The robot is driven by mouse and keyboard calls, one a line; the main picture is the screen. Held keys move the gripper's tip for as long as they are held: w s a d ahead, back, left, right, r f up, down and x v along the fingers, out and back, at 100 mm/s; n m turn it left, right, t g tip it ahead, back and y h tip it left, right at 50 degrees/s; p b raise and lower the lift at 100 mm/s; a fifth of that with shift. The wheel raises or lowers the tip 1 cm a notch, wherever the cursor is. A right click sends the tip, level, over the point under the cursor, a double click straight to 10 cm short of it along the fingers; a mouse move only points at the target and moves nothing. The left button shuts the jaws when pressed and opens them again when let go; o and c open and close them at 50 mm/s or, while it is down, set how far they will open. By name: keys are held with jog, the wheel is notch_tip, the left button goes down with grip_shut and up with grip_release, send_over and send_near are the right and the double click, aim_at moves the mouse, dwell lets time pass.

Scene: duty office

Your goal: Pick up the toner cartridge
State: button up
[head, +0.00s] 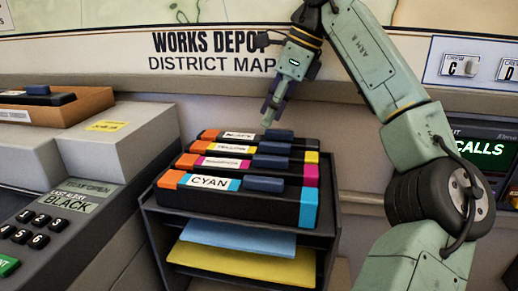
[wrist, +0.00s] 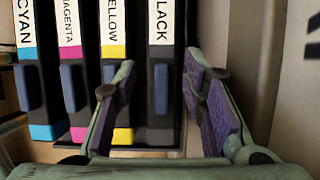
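Several toner cartridges lie side by side on a dark rack: cyan (head: 250,200), magenta (head: 222,162), yellow (head: 236,150) and black (head: 244,135) at the back. Each has a label and a dark blue grip tab. In the wrist view the black cartridge (wrist: 161,90) is at the right end of the row, beside the yellow one (wrist: 115,35). My gripper (head: 268,119) is above the black cartridge in the head view. In the wrist view my gripper (wrist: 160,62) is open and empty, one finger on each side of the black cartridge. I cannot tell how deep the fingertips reach.
The rack (head: 335,215) holds blue (head: 240,235) and yellow sheets (head: 240,265) below. A grey machine (head: 130,150) at left has a display (head: 65,205) reading BLACK. An orange tray (head: 85,105) there holds another dark cartridge (head: 40,97). The wall is close behind the rack.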

aim_at(260, 138)
jog(key=shift+p+x, duration=0.4)
jog(key=shift+x, duration=2.9)
jog(key=shift+w, duration=0.15)
jog(key=shift+c, duration=0.2)
grip_shut()
